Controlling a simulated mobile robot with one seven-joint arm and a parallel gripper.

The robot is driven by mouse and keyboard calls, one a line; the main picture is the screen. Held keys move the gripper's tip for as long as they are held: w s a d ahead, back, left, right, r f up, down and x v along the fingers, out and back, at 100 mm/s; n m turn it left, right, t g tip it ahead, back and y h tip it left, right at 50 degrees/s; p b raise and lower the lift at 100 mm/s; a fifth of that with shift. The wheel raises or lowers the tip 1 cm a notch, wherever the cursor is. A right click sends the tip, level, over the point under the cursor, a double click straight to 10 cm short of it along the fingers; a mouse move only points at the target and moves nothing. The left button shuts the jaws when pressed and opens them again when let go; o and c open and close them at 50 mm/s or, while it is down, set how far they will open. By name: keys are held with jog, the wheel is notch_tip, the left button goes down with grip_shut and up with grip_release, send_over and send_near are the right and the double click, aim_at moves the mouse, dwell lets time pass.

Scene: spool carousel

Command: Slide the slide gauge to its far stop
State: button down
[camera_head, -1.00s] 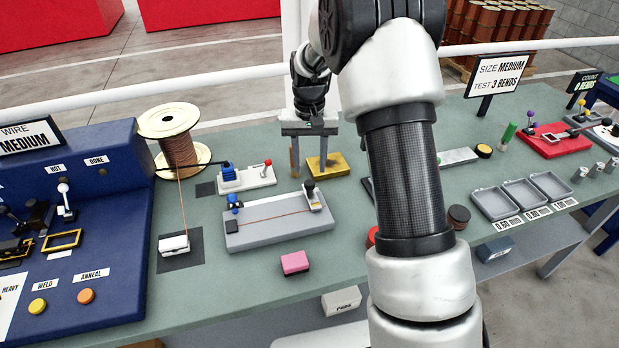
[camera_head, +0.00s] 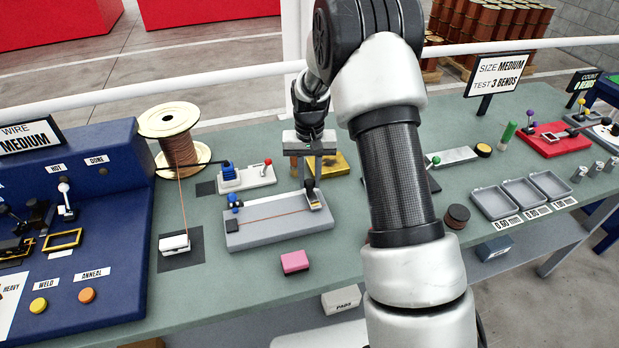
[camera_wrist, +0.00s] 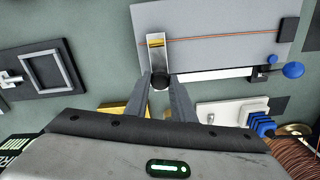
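The slide gauge is a grey plate (camera_head: 275,232) with a copper wire laid along it. Its slider (camera_head: 315,200) is a pale metal carriage with a black knob, at the plate's right end in the head view. In the wrist view the plate (camera_wrist: 205,60) is at the top and the slider (camera_wrist: 156,48) is at its left end. My gripper (camera_wrist: 160,80) has its fingers close on both sides of the black knob (camera_wrist: 160,83), with no clear gap. In the head view my gripper (camera_head: 310,177) comes down over the knob from behind.
A white fixture (camera_head: 246,179) with blue and red knobs stands behind the plate. A yellow block (camera_head: 335,164) lies behind my gripper, and a pink block (camera_head: 294,262) in front. A blue knob (camera_head: 233,197) stands at the plate's left end. A wire spool (camera_head: 172,122) is further left.

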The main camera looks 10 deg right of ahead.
jog(key=a, duration=0.5)
jog(key=s+a+b, duration=0.1)
jog(key=a, duration=1)
jog(key=shift+s+b, duration=0.2)
jog(key=shift+b, duration=0.1)
jog(key=c, duration=1.5)
grip_release()
jog(key=shift+d, duration=0.1)
